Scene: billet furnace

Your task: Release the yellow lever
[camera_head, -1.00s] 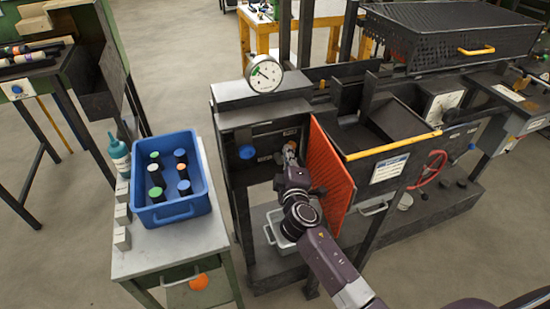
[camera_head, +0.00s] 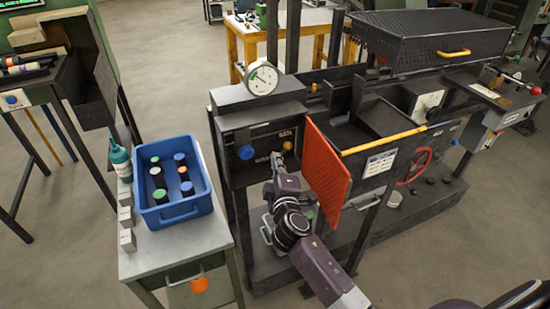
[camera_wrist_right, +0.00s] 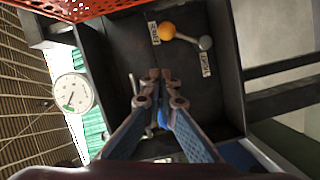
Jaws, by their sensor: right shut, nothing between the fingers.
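The yellow lever has a yellow-orange ball (camera_wrist_right: 168,31) on a short rod from a grey pivot (camera_wrist_right: 205,43), on a dark panel in the right wrist view. Two small labels lie beside it. My right gripper (camera_wrist_right: 160,76) is shut and empty. Its fingertips lie below the ball in the wrist picture, apart from it. In the head view the right gripper (camera_head: 276,160) is in front of the dark panel, left of the orange perforated plate (camera_head: 327,168). My left gripper is not in view.
A blue knob (camera_head: 246,152) sits on the panel left of the gripper. A round gauge (camera_head: 261,79) stands above. A blue bin (camera_head: 178,212) with several capped cylinders rests on the cart at left. The orange plate stands close to my right arm.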

